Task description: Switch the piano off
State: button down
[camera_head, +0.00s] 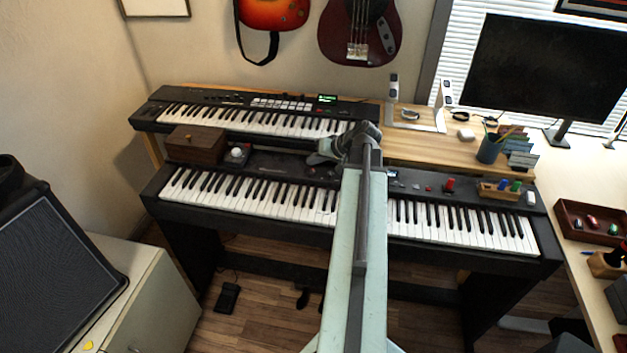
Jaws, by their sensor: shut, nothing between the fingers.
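The piano (470,250) is the long black lower keyboard on a dark stand, with white and black keys facing me. Its dark top panel carries small controls, including a red knob or cap (449,185) right of my arm. I cannot tell which control is the power switch. My arm reaches forward over the middle of the keys and hides some of them and part of the panel. My gripper (313,158) is shut and empty, turned to the left above the rear of the panel, just in front of the upper keyboard. Whether it touches anything is unclear.
A second keyboard (225,104) with a lit green screen (327,99) stands behind and above. A wooden box (195,145) and a white-topped knob (238,153) are on the left. A small wooden holder (497,190) is at the right. A speaker (55,265) stands front left.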

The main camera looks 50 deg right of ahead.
jog(key=shift+f+b, duration=0.5)
jog(key=shift+f, duration=0.55)
dwell(1.1)
jog(key=shift+s+f+b, duration=0.1)
jog(key=shift+f+b, duration=0.3)
jog(key=shift+f+b, duration=0.3)
dwell(0.4)
jog(key=shift+r, duration=0.1)
jog(key=shift+r+p, duration=0.65)
jog(key=shift+p, duration=0.1)
notch_tip(320, 180, up, 5)
jog(key=p, duration=0.5)
